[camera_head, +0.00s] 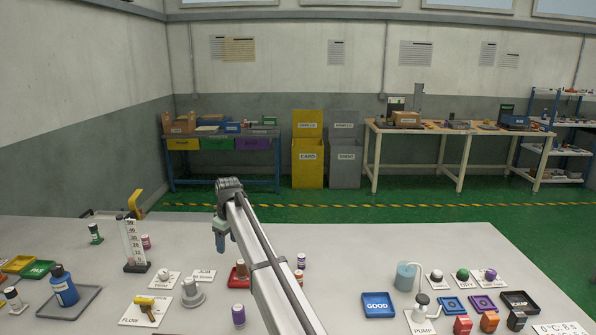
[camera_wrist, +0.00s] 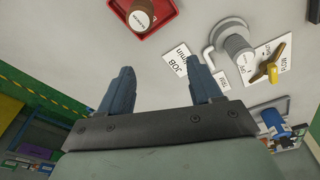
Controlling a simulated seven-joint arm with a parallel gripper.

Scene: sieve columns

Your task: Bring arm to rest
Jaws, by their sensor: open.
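My gripper (camera_head: 221,243) hangs at the end of my arm above the white table, left of the middle in the head view. In the wrist view my gripper (camera_wrist: 160,82) shows two blue-grey fingers spread apart with nothing between them. The white JOB card (camera_head: 204,275) lies on the table below it. The card also shows just past the fingers in the wrist view (camera_wrist: 177,62).
A clear graduated column (camera_head: 132,246) stands to the left. A blue GOOD tray (camera_head: 378,304) lies to the right. The table's back right is clear.

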